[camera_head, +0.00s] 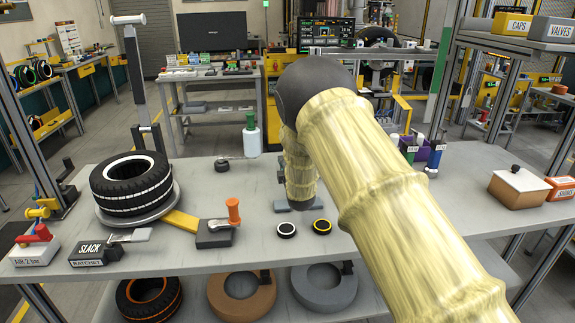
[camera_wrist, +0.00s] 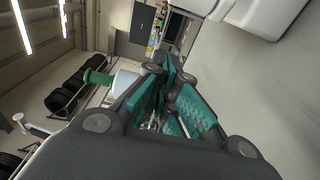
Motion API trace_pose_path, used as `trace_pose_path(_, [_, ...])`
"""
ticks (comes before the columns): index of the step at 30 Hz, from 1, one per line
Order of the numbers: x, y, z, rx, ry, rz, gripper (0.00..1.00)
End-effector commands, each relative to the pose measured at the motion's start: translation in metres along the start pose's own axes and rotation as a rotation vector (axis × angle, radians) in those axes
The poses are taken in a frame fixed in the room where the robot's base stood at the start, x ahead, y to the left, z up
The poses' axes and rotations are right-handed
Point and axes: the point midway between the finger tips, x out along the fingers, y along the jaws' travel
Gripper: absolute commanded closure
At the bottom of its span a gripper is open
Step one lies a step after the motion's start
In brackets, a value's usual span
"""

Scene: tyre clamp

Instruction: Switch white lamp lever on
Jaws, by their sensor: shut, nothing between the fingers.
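I cannot pick out a white lamp lever with certainty in either view. In the wrist view my gripper (camera_wrist: 172,88) is shut and empty, with teal pads on its fingers. In the head view my arm covers the middle of the bench and hides the gripper. In the wrist view a pale white housing (camera_wrist: 268,14) is at the upper right, beyond the fingers. A white bottle with a green cap (camera_wrist: 97,77) is left of the fingers; it stands on the bench in the head view (camera_head: 251,135).
The grey bench (camera_head: 380,235) holds a tyre (camera_head: 131,190) at left, a SLACK RATCHET block (camera_head: 95,252), an orange-handled clamp (camera_head: 233,210), two small round pieces (camera_head: 287,229), and a brown box (camera_head: 518,188) at right. A tall lever post (camera_head: 140,75) rises behind the tyre.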

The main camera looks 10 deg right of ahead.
Motion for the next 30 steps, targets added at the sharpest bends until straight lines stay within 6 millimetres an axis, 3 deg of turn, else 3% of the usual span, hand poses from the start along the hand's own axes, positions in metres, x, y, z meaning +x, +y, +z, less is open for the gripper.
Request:
trace_pose_path(5, [0.016,0.002,0.003,0.0,-0.002,0.0,1.0])
trace_pose_path(16, [0.004,0.001,0.033,0.0,-0.001,0.0,1.0])
trace_pose_path(30, [0.001,-0.001,0.039,0.0,-0.001,0.0,1.0])
